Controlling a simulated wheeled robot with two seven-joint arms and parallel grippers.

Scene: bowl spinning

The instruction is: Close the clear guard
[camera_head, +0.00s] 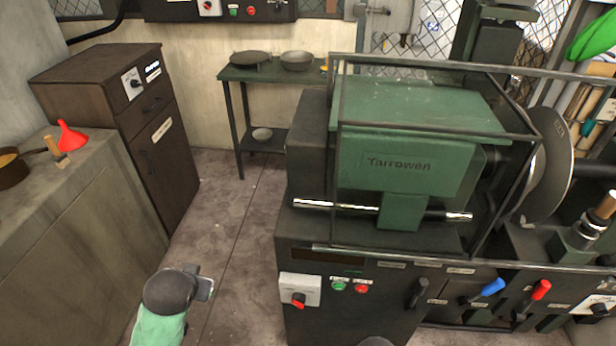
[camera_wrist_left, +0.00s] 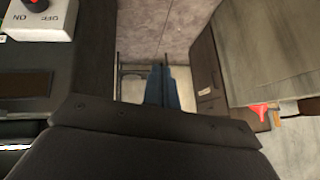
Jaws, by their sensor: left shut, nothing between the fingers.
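The clear guard (camera_head: 337,150) is a see-through box with a dark metal frame. It stands around the green "Tarrowen" headstock (camera_head: 420,125) of the lathe in the head view. Its panes are hard to see, so I cannot tell how far it is closed. My left gripper (camera_head: 205,288) is low in the head view, left of the lathe's front and apart from the guard. It is shut and empty. In the left wrist view a dark body fills the lower part, and the guard does not show. My right gripper is not in view.
The lathe's front carries a red switch (camera_head: 298,299), a green button (camera_head: 339,286) and levers with blue (camera_head: 492,287) and red (camera_head: 540,290) grips. A brown cabinet (camera_head: 150,150) and grey bench (camera_head: 70,230) stand left. Open floor (camera_head: 235,225) lies between.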

